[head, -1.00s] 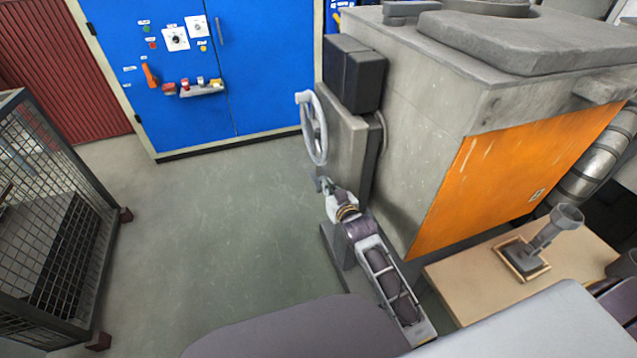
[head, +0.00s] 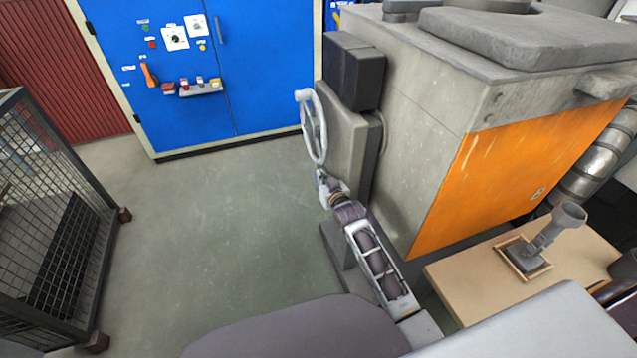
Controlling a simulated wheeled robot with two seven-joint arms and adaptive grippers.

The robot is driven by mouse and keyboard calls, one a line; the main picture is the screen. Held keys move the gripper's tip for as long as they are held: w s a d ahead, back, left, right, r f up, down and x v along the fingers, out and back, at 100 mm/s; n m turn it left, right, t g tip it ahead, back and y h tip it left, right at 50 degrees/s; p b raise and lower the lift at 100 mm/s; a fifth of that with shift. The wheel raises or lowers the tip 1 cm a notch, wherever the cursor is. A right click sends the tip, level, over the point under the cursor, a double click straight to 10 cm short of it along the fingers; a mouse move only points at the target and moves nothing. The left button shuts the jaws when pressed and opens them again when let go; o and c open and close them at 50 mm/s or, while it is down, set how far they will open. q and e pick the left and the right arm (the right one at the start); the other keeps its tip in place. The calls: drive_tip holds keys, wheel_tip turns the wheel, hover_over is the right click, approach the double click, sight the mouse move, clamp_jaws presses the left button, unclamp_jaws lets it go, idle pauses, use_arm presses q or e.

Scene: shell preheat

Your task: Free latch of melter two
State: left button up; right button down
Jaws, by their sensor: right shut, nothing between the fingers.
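The melter (head: 425,130) is a large grey block with an orange front panel (head: 520,175), standing at the right. On its left side is a grey box (head: 348,140) with a pale handwheel (head: 314,128). My right gripper (head: 321,175) is shut and empty, just below the wheel's lower rim. I cannot tell whether it touches the wheel. No separate latch can be made out; the gripper and wrist hide part of the box's lower edge. My left gripper is not in view.
A blue cabinet (head: 200,110) with switches stands at the back. A mesh cage (head: 55,220) is at the left. The floor (head: 220,225) between is clear.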

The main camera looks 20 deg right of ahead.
drive_tip(key=x, duration=0.4)
drive_tip(key=shift+w+b, duration=0.1)
drive_tip(key=shift+b, duration=0.3)
wheel_tip(320, 180, down, 3)
drive_tip(key=shift+r+b, duration=0.2)
drive_tip(key=shift+b, duration=0.15)
drive_tip(key=shift+f, duration=0.6)
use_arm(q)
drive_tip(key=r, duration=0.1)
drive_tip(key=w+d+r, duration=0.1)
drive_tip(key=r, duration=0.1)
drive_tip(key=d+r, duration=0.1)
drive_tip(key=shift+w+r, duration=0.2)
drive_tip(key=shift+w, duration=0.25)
use_arm(e)
drive_tip(key=shift+f, duration=0.1)
